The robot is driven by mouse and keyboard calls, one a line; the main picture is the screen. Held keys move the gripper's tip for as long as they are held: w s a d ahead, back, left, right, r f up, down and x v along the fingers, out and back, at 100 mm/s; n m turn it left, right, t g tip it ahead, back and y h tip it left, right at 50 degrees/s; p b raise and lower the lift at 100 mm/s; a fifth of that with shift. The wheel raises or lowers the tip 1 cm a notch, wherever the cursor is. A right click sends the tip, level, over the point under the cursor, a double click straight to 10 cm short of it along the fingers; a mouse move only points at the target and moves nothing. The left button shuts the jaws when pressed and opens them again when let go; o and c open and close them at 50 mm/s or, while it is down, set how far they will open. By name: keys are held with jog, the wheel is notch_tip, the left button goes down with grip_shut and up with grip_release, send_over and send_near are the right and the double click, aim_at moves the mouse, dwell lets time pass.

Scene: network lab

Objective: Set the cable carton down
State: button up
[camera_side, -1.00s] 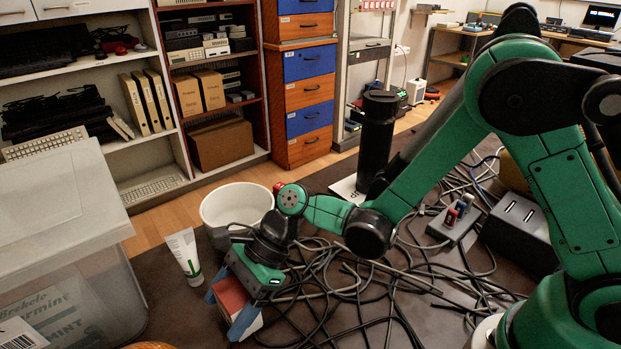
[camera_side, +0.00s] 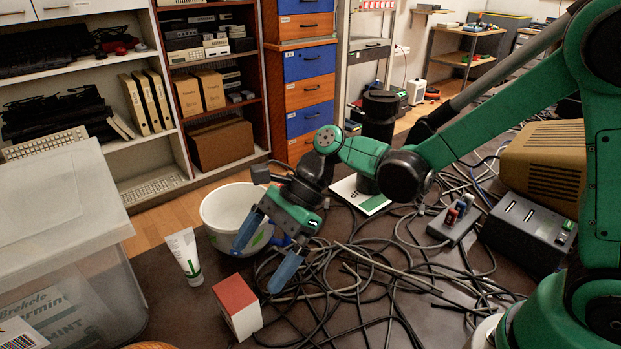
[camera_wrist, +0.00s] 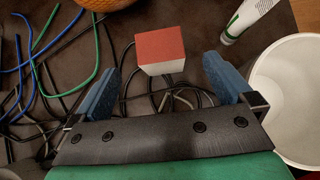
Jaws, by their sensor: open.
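The cable carton is a small box with a red top and white sides. In the side view the carton (camera_side: 238,307) stands upright on the dark table, in front of the cables. My gripper (camera_side: 256,262) is open and empty, up and to the right of the carton, with its blue fingers apart and clear of it. In the wrist view the carton (camera_wrist: 160,51) shows beyond the fingertips of my gripper (camera_wrist: 163,76), in line with the gap between them. The carton's underside is hidden.
A white bucket (camera_side: 217,208) stands just behind my gripper. A white tube (camera_side: 184,256) is left of the carton. Tangled black cables (camera_side: 350,285) cover the table to the right. A clear plastic bin (camera_side: 110,285) is at the left. Bare table lies around the carton's front.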

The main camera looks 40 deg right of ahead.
jog(key=s+d+r+n+t+h, duration=0.2)
jog(key=d+n+t+h, duration=0.1)
jog(key=d+n, duration=0.5)
jog(key=s+d+r+n+t+h, duration=0.2)
jog(key=d+n+h, duration=0.4)
jog(key=d+n, duration=0.3)
jog(key=shift+s+r+n+t, duration=0.25)
jog(key=shift+r+n+t, duration=0.35)
jog(key=shift+t, duration=0.5)
